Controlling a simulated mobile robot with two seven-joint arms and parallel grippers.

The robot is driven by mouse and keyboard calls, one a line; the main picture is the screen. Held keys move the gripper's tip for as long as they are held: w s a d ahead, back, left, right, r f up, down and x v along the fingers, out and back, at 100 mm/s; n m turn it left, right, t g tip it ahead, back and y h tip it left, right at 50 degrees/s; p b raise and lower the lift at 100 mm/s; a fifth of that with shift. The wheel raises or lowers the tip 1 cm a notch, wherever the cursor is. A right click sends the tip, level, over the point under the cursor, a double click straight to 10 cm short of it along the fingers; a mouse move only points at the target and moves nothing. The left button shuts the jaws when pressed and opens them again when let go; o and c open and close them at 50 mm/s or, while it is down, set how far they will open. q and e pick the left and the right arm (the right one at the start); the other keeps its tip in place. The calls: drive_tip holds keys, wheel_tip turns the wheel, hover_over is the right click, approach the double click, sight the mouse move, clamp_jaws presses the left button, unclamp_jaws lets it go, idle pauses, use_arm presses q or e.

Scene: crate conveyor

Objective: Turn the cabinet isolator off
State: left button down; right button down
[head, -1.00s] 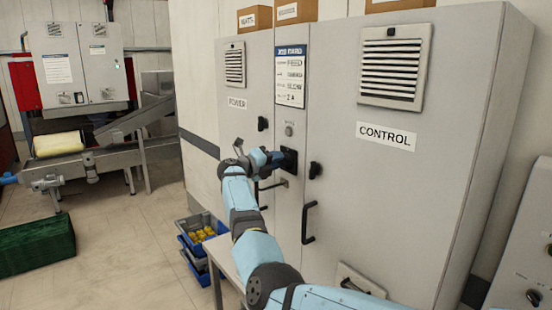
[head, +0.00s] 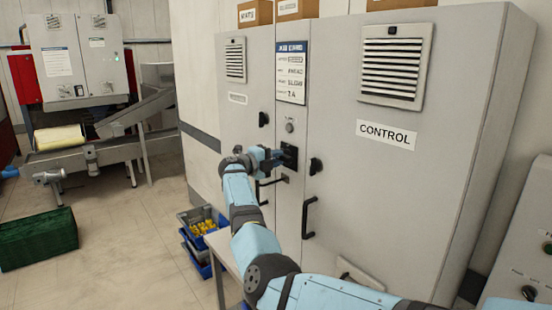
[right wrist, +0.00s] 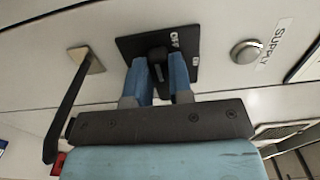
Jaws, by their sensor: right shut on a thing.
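The cabinet isolator is a black plate (head: 291,156) with a black handle, on the narrow middle panel of the grey cabinet. My right gripper (head: 277,157) is at it, the arm reaching up from below. In the right wrist view the plate (right wrist: 131,46) bears a white OFF mark and a second, small mark that I cannot read. The dark handle (right wrist: 157,54) stands between the two blue fingers of my right gripper (right wrist: 160,82), which is shut on it. The handle's exact angle is hard to tell. My left gripper is out of view.
A round knob (right wrist: 246,51) marked SUPPLY sits beside the plate. A door handle (right wrist: 66,108) juts out on its other side. The CONTROL door (head: 440,180) is at right. Blue crates (head: 196,232) stand on the floor at left, a conveyor (head: 75,157) behind.

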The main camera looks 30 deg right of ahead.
drive_tip(key=c, duration=1)
unclamp_jaws()
drive_tip(key=a+b, duration=0.1)
drive_tip(key=a, duration=0.3)
drive_tip(key=a+b, duration=0.1)
drive_tip(key=a, duration=0.4)
drive_tip(key=s+a+b, duration=0.1)
drive_tip(key=a, duration=0.3)
drive_tip(key=shift+a, duration=0.4)
